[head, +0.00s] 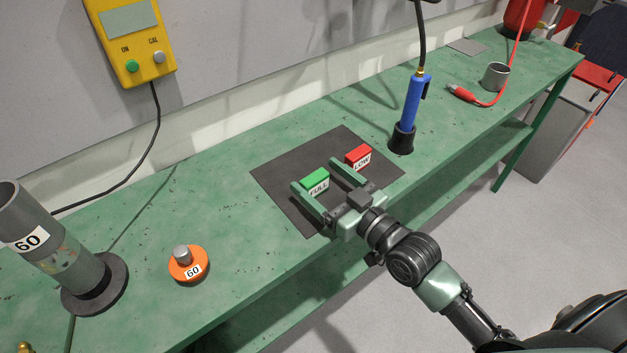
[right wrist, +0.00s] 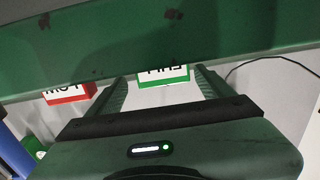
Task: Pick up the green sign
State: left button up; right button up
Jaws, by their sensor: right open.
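The green sign (head: 314,178), a small block with a white face reading FULL, stands on a dark mat (head: 281,178) on the green bench. My right gripper (head: 315,175) is open, with one finger on each side of the green sign. In the right wrist view the green sign (right wrist: 163,76) shows upside down between the two fingers (right wrist: 160,78), with gaps on both sides. My left gripper is not in view.
A blue tool (head: 411,102) stands in a black holder behind the mat. The bench's front edge lies below the gripper.

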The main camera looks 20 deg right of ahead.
aim_at(311, 174)
jog(key=x, duration=0.4)
jog(key=shift+a+p, duration=0.25)
jog(key=shift+p, duration=0.05)
jog(key=shift+w+a, duration=0.1)
jog(key=c, duration=1.3)
jog(key=shift+c, duration=0.7)
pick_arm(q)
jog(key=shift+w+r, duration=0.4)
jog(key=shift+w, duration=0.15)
